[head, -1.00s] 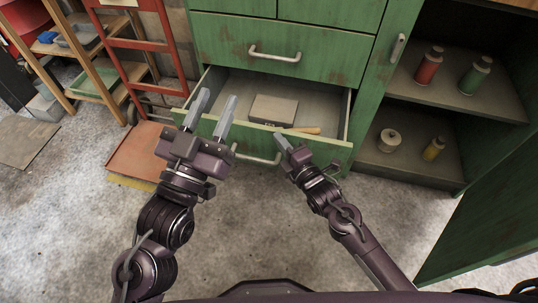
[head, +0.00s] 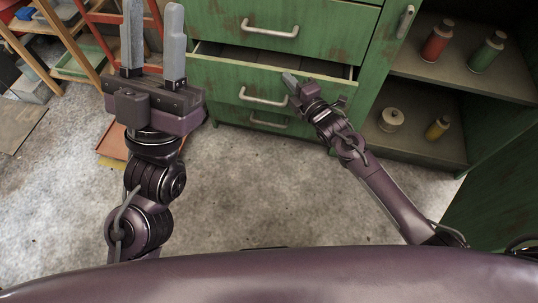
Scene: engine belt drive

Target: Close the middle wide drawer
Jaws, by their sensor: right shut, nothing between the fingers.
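My left gripper (head: 153,45) is open and empty, raised in front of the cabinet's left side.
A shut drawer with a handle (head: 270,30) is above, and another handle (head: 268,124) shows below. At the right, open shelves hold a red bottle (head: 437,42), a green bottle (head: 486,52) and smaller containers. The concrete floor (head: 250,190) in front is clear.

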